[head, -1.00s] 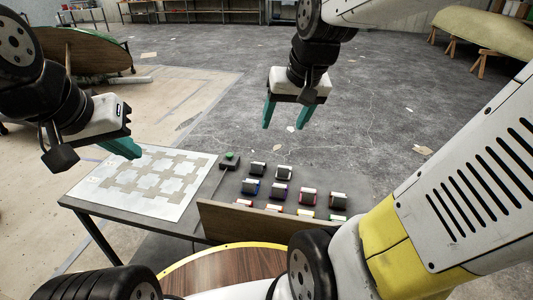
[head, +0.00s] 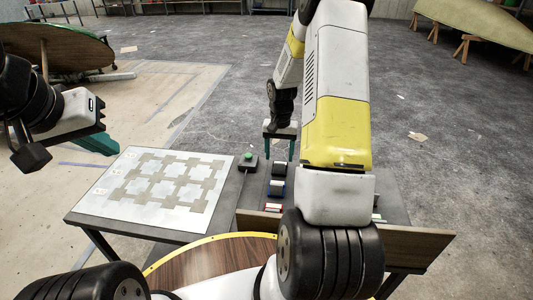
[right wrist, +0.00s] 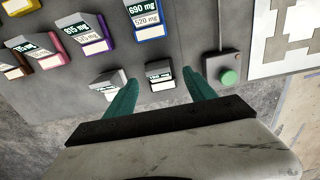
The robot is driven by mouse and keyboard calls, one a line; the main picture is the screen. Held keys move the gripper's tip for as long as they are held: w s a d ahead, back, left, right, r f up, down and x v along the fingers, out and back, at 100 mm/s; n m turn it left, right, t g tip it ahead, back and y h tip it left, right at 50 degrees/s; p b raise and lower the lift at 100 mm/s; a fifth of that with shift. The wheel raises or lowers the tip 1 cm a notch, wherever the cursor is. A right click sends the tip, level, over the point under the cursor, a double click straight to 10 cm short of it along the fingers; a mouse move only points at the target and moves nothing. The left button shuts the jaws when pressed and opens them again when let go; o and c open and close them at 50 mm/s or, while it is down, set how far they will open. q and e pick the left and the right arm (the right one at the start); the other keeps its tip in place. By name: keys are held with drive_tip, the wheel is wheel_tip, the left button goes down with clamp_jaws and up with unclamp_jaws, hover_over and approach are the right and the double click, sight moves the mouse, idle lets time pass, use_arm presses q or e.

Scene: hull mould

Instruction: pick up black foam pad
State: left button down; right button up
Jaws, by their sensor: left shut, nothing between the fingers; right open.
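A small block with a black-edged label, which looks like the black foam pad (right wrist: 160,75), lies on the grey table in the right wrist view. It also shows in the head view (head: 279,169). My right gripper (right wrist: 161,82) is open, its teal fingers on either side of the pad in the picture. I cannot tell how far above it they are. In the head view the right gripper (head: 279,156) points down just behind the pad.
A grey-white block (right wrist: 108,85) lies beside the pad; blue (right wrist: 148,22), purple (right wrist: 90,38) and pink (right wrist: 45,54) ones lie near. A green button box (head: 248,162) stands beside the patterned white board (head: 165,190). A wooden panel (head: 415,243) edges the table front.

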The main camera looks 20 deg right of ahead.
sight(279, 172)
wheel_tip(279, 172, down, 6)
drive_tip(key=shift+s+d+f, duration=0.1)
clamp_jaws()
idle(0.5)
